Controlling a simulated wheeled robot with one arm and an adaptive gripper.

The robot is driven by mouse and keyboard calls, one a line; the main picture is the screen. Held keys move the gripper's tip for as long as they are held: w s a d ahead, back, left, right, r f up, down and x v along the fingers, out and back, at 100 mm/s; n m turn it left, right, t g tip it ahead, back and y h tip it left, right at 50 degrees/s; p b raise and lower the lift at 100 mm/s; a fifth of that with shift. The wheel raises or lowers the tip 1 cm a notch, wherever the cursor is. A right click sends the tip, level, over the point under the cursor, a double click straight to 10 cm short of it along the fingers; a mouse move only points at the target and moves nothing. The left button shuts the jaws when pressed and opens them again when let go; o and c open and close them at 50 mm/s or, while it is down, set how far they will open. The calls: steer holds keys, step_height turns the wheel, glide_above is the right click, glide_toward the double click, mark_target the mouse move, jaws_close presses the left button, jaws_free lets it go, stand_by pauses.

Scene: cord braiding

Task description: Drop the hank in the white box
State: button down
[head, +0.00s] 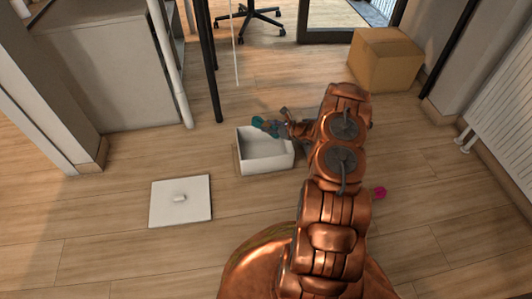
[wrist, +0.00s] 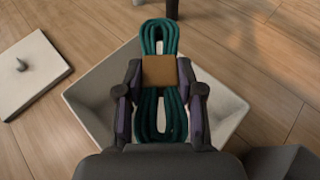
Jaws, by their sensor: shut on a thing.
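The hank (wrist: 158,38) is a bundle of teal cord with a brown band around its middle. My gripper (wrist: 160,85) is shut on it at the band, one finger on each side. In the head view the hank (head: 258,121) shows at the tip of my gripper (head: 270,125), over the back of the white box (head: 265,164). The white box (wrist: 92,92) is open and lies below the hank in the wrist view. The part of the box interior behind the hank and gripper is hidden.
A white lid (head: 181,202) with a small knob lies flat on the floor left of the box. A cardboard box (head: 385,60) stands at the back right. Dark and white poles stand behind the box.

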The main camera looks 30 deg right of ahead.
steer(key=shift+f, duration=0.45)
steer(key=c, duration=0.7)
jaws_free()
steer(key=shift+o, duration=0.2)
steer(key=v, duration=1.2)
